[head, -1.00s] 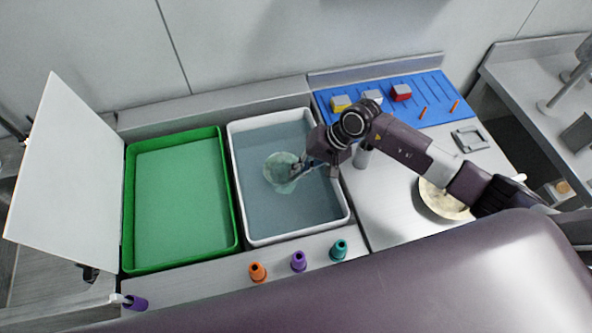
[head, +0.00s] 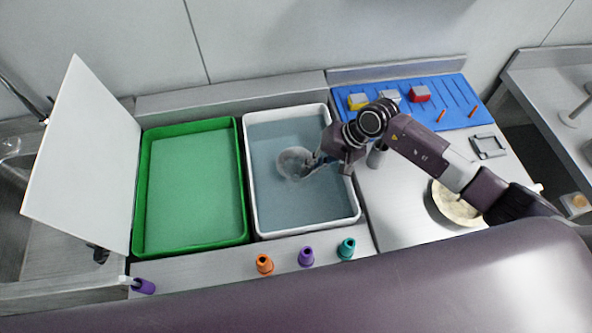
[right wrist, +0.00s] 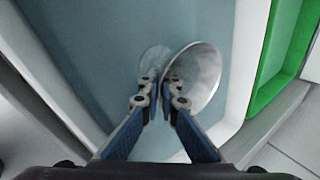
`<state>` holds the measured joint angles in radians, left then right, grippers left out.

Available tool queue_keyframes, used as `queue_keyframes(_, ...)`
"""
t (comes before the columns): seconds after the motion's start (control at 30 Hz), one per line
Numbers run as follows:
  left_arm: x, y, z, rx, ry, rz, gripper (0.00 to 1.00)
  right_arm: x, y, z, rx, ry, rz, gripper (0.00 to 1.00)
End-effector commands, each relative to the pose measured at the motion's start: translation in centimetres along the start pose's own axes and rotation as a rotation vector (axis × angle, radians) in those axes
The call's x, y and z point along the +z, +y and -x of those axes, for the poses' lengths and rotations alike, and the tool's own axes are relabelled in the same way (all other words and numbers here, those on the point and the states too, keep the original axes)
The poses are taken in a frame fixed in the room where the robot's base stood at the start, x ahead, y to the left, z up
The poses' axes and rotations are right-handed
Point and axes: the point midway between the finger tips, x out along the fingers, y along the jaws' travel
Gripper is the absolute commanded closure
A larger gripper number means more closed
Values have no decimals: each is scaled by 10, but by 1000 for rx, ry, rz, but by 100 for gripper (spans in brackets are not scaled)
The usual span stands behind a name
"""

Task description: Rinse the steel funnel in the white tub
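The white tub (head: 250,190) holds blue-grey water (head: 285,210) and stands at the middle of the counter. The steel funnel (head: 293,160) is inside the tub's outline, at or close to the water; its exact height is unclear. The right wrist view shows its round, shiny mouth (right wrist: 203,72) tilted, with a fainter pale shape beside it, perhaps a reflection. My right gripper (head: 322,162) reaches in from the right. Its blue-grey fingers (right wrist: 160,98) are closed together at the funnel's near side and hold it. My left gripper is not visible.
A green tray (head: 243,205) stands left of the tub, with an upright white board (head: 85,150) beyond it. Orange (head: 265,264), purple (head: 306,256) and teal (head: 347,248) cones line the front.

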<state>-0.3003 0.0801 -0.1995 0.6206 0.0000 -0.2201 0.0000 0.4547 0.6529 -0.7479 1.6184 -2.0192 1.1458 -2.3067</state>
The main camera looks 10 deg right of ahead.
Motion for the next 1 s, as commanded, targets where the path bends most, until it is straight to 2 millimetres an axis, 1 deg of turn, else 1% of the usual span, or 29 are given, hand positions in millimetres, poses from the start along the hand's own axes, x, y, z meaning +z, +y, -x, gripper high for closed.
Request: queue_keyframes(1.0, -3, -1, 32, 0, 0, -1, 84, 0, -41, 69, -1, 1, 2, 100)
